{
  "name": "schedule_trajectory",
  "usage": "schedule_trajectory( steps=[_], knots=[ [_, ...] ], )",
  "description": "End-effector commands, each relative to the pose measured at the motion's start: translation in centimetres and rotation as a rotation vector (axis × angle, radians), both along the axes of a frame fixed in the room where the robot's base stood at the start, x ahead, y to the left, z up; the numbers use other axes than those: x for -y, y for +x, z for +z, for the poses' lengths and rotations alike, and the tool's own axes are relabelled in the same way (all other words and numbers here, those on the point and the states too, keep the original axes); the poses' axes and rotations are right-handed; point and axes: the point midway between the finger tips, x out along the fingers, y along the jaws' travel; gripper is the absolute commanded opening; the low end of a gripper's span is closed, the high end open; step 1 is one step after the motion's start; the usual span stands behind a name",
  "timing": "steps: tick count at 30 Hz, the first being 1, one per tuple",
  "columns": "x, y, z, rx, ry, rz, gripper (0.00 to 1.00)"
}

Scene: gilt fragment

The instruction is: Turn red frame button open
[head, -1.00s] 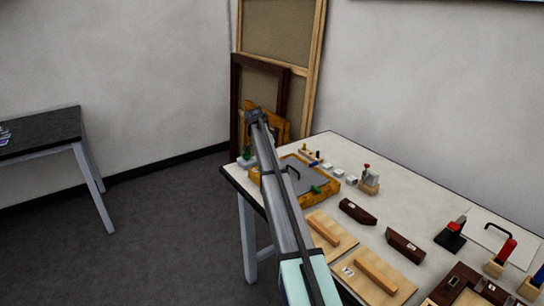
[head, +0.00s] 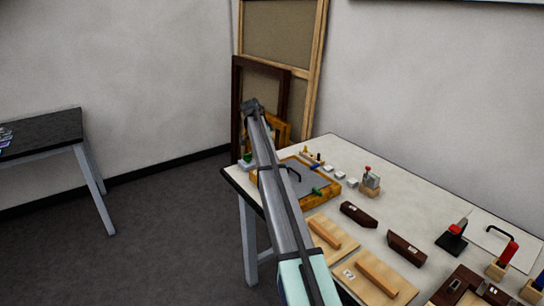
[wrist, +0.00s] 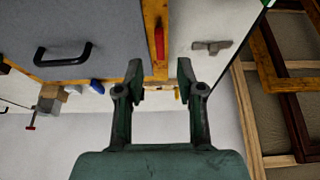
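The orange-gilt frame (head: 333,193) lies on the table around a grey panel (wrist: 90,25) with a black handle (wrist: 62,52). The red button (wrist: 159,42) shows in the wrist view as a narrow upright bar on the frame's edge. My arm hides it in the head view. A blue button (wrist: 97,86) and a green button (head: 316,190) are also on the frame. My gripper (wrist: 160,72) is open and empty. In the wrist view its fingertips lie either side of the red button's line, just below it; the gap in depth is unclear.
A small grey metal piece (wrist: 212,46) lies right of the frame in the wrist view. Wooden frames (head: 280,60) lean on the wall behind. Small blocks, dark wood pieces (head: 357,214) and tools crowd the table's right side.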

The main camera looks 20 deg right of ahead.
Motion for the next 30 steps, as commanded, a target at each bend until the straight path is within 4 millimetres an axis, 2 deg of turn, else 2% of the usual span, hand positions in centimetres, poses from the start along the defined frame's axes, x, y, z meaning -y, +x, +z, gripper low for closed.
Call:
schedule_trajectory(
  steps=[1,6,12,30],
  knots=[
    [-0.4,-0.1,1.1,0.002,-0.001,0.001,0.38],
    [-1.6,-0.2,3.8,0.001,0.0,0.0,0.38],
    [-2.4,-0.4,5.7,0.0,0.0,0.0,0.38],
    [-2.8,-0.5,5.9,-0.001,-0.002,0.001,0.38]
  ],
)
